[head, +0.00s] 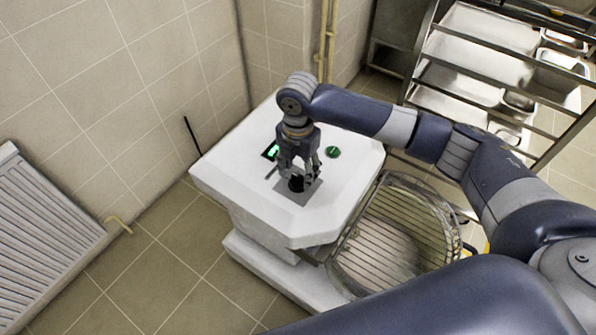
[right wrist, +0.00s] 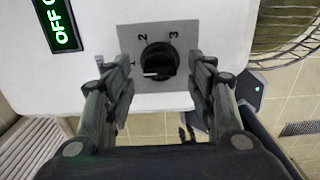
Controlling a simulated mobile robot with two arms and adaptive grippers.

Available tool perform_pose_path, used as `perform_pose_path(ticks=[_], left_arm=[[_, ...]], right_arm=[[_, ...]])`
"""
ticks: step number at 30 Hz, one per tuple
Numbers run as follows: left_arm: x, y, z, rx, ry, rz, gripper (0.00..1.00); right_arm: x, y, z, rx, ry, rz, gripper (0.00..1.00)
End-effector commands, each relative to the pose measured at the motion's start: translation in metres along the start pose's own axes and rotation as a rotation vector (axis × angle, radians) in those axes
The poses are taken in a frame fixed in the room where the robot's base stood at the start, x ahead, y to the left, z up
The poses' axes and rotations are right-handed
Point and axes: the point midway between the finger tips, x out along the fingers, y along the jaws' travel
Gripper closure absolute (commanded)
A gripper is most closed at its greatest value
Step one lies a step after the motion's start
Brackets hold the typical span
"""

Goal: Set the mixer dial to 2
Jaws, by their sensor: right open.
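The mixer (head: 240,165) is a white machine with a flat top. Its black dial (right wrist: 160,60) sits on a grey plate marked 1, 2 and 3; the dial also shows in the head view (head: 296,184), partly covered by my gripper. The dial's white pointer mark is at its lower left, below the 1, not at the 2. My right gripper (head: 299,178) points down over the dial. In the right wrist view its open fingers (right wrist: 163,66) stand on either side of the dial, with gaps visible. My left gripper is out of view.
A green display (right wrist: 62,25) reads OFF, cut off at the edge. A round green button (head: 333,152) is on the mixer top. A wire-guarded bowl (head: 398,222) is at the mixer's right side. A metal rack (head: 440,62) stands at the back right; a radiator (head: 45,225) is at left.

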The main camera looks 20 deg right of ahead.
Motion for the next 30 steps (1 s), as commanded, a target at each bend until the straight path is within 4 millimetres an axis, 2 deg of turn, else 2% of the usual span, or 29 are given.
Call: perform_pose_path(ticks=[4, 12, 18, 25, 30], left_arm=[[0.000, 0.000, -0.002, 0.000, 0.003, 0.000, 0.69], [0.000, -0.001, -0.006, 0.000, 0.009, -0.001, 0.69], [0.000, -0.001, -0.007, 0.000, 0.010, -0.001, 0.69], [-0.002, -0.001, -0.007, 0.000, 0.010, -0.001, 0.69], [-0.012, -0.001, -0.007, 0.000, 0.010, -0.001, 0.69]], right_arm=[[0.009, 0.000, -0.001, -0.001, 0.001, -0.001, 0.48], [0.010, 0.000, 0.000, -0.001, 0.000, 0.000, 0.48], [0.010, 0.000, 0.000, -0.001, 0.000, -0.001, 0.93], [0.009, -0.001, 0.000, 0.005, 0.000, -0.001, 0.93], [0.006, -0.001, 0.000, 0.042, 0.000, -0.002, 0.93]])
